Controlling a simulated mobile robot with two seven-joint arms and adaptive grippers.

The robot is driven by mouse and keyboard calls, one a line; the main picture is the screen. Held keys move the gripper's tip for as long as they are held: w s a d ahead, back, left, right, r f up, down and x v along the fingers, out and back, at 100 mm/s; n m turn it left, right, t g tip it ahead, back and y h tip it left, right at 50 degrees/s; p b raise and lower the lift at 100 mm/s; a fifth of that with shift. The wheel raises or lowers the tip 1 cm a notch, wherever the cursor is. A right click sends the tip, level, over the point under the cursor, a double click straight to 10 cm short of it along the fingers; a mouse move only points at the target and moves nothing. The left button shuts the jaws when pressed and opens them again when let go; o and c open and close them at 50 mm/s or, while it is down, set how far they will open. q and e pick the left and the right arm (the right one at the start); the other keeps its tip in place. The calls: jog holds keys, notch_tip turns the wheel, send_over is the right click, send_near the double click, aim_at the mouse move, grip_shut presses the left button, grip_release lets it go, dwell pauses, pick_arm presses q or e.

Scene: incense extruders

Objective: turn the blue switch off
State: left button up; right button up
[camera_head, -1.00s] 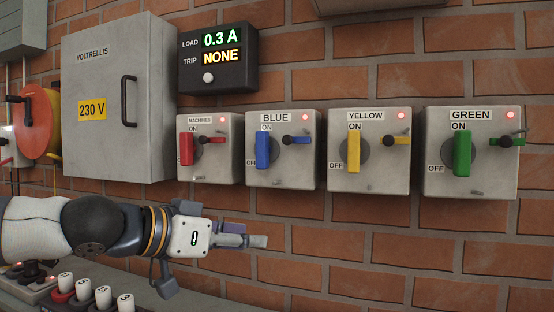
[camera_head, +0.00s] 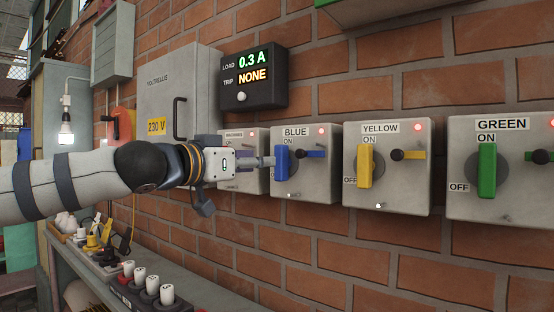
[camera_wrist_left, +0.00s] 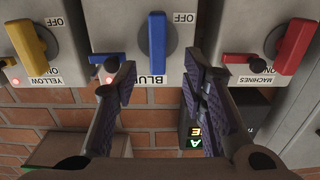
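The blue switch box (camera_head: 313,183) hangs on the brick wall, and its blue handle (camera_head: 282,162) stands upright, at the ON label. Its small red lamp is lit. My left gripper (camera_head: 266,161) points at the blue handle from the left in the head view and overlaps the edge of its box. In the left wrist view, which is upside down, the blue handle (camera_wrist_left: 157,45) sits between and just beyond the tips of my open left gripper (camera_wrist_left: 158,76). The fingers look apart from the handle. My right gripper is not in view.
The machines switch (camera_head: 229,184) is partly behind my gripper. The yellow switch (camera_head: 409,187) and green switch (camera_head: 524,195) are to the right, upright at ON. A display (camera_head: 280,78) above reads 0.3 A, trip NONE. A bench (camera_head: 190,287) runs below.

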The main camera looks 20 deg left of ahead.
aim_at(277, 159)
pick_arm(q)
jog(key=x, duration=0.4)
jog(key=p+x, duration=0.1)
jog(key=x, duration=0.1)
jog(key=shift+w+d+r, duration=0.2)
jog(key=shift+w+r, duration=0.05)
jog(key=shift+r, duration=0.05)
jog(key=shift+w+d+f, duration=0.1)
jog(key=shift+w+f, duration=0.05)
jog(key=shift+w, duration=0.1)
jog(key=shift+c, duration=0.3)
grip_shut()
